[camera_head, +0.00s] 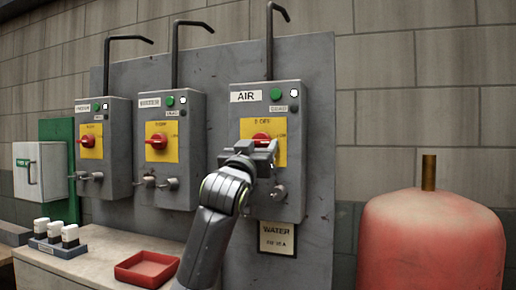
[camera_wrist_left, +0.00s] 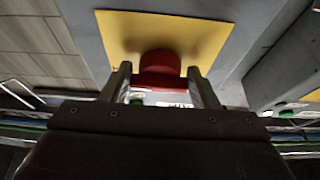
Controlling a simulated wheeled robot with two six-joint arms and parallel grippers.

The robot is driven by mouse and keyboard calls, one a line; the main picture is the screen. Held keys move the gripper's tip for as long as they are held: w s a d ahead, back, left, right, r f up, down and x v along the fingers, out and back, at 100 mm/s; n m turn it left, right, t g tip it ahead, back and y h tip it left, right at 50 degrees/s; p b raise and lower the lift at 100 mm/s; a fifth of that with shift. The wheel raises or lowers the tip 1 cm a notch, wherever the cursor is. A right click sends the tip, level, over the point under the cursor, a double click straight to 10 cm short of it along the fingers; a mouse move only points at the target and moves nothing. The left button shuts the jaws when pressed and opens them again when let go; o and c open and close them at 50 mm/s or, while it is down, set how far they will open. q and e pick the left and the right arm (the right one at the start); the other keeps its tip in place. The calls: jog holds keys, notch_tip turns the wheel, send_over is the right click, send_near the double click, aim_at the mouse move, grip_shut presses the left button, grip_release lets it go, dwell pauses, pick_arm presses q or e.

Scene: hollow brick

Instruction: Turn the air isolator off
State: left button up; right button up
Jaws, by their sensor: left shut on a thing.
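The air isolator (camera_head: 240,118) is the grey box on the right of three, with an AIR label (camera_head: 246,97). Its red knob (camera_head: 261,137) sits on a yellow plate (camera_head: 280,128) and is partly hidden by my left gripper (camera_head: 258,149). In the left wrist view the red knob (camera_wrist_left: 157,68) lies between the two fingers of my left gripper (camera_wrist_left: 160,80), in front of the yellow plate (camera_wrist_left: 205,40). The fingers are shut on the knob. My right gripper is in neither view.
Two similar isolators, one in the middle (camera_head: 188,110) and one at the left (camera_head: 117,112), share the grey panel (camera_head: 318,130). A red tray (camera_head: 128,273) and a holder with several white-topped items (camera_head: 62,250) stand on the bench below. A red tank (camera_head: 430,245) stands at right.

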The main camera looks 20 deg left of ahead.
pick_arm(q)
jog(key=shift+n, duration=0.4)
jog(key=n+y, duration=0.1)
jog(key=n, duration=0.1)
jog(key=n+y, duration=0.1)
jog(key=n, duration=0.1)
jog(key=n+y+p, duration=0.1)
jog(key=n, duration=0.1)
jog(key=shift+d+r+g+y, duration=0.1)
jog(key=shift+d+g+y, duration=0.2)
jog(key=shift+y, duration=0.1)
jog(key=n+y+p, duration=0.1)
jog(key=n, duration=0.2)
jog(key=n+g+y+p, duration=0.1)
jog(key=n, duration=0.2)
jog(key=shift+d+r+g, duration=0.2)
jog(key=shift+g, duration=0.1)
jog(key=n+p, duration=0.1)
jog(key=n, duration=0.1)
jog(key=n+g+y+p, duration=0.1)
jog(key=n+p, duration=0.1)
jog(key=n, duration=0.1)
jog(key=shift+d+r+n+g, duration=0.1)
jog(key=shift+r+n+g, duration=0.2)
jog(key=shift+g, duration=0.1)
jog(key=shift+n+g+p, duration=0.8)
jog(key=shift+n+p, duration=0.65)
jog(key=shift+n, duration=0.55)
jog(key=o, duration=0.7)
jog(key=shift+s, duration=0.1)
